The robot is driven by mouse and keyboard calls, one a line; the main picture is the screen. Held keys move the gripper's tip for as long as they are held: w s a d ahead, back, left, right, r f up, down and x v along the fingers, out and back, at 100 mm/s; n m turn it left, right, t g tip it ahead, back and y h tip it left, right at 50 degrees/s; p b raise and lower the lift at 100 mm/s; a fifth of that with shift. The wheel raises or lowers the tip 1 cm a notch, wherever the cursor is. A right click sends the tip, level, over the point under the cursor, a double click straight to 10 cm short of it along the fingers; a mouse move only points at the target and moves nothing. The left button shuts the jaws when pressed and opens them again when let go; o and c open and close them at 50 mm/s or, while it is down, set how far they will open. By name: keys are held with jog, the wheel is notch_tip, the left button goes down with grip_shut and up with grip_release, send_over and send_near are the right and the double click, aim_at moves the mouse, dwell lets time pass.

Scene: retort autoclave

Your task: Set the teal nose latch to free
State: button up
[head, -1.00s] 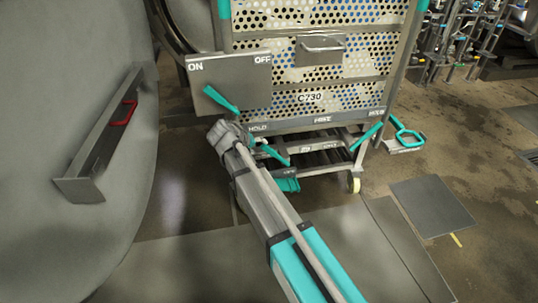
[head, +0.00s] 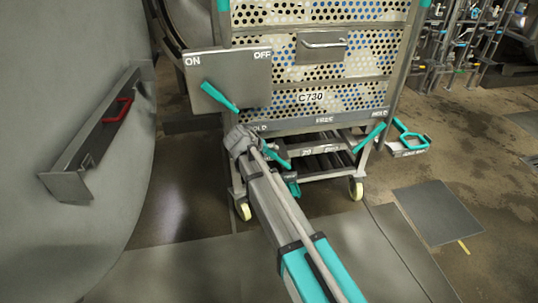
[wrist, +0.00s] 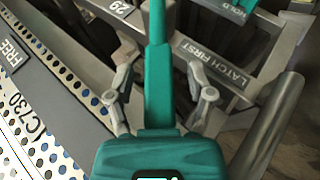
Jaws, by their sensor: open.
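A teal lever (head: 276,157) sits low at the front of the cart, below its left HOLD label, just right of my gripper (head: 243,140). I take it for the nose latch; its exact setting is unclear. In the wrist view, a long teal bar (wrist: 159,80) runs between the two spread fingers of my gripper (wrist: 163,98). The fingers look apart from the bar on both sides, and my gripper is open. Whether the bar is the same lever is hard to tell. A second teal lever (head: 370,135) is at the cart's right, near another HOLD label.
The perforated cart (head: 330,75) stands on wheels. A grey ON/OFF panel (head: 228,70) with a teal lever is close above my gripper. A LATCH FIRST plate (wrist: 213,62) is near the fingers. A red handle (head: 117,111) is on the left vessel.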

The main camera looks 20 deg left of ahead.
grip_shut()
dwell(0.4)
jog(key=shift+a, duration=0.15)
